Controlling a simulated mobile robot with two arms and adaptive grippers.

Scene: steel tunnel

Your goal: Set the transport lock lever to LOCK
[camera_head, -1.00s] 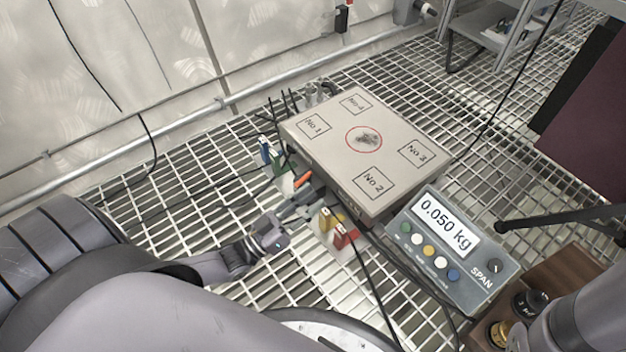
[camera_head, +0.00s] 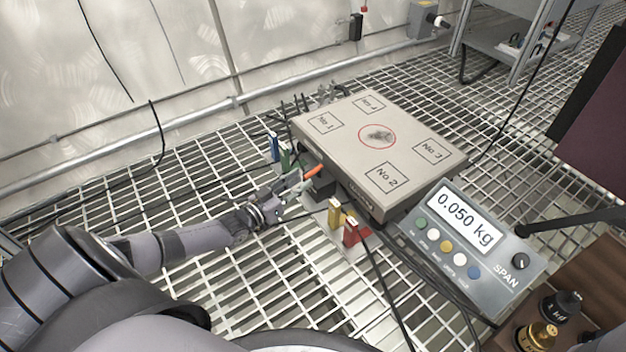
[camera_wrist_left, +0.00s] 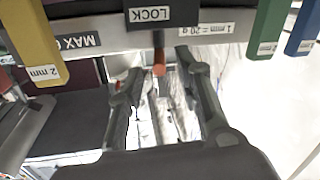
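The transport lock lever, with an orange tip (camera_head: 313,171), sticks out from the near left side of the grey scale platform (camera_head: 335,125). My left gripper (camera_head: 296,184) is at this side of the platform, close to the lever. In the left wrist view its fingers (camera_wrist_left: 158,80) are apart, one on each side of the lever tip in the picture. I cannot tell whether either finger touches it. My right gripper is not in view.
Yellow and red tabs (camera_head: 343,222) stand just right of my left gripper; blue and green tabs (camera_head: 281,152) are behind it. A display box (camera_head: 472,240) reads 0.050 kg. Brass and black weights (camera_head: 540,332) stand at lower right. Cables cross the grating floor.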

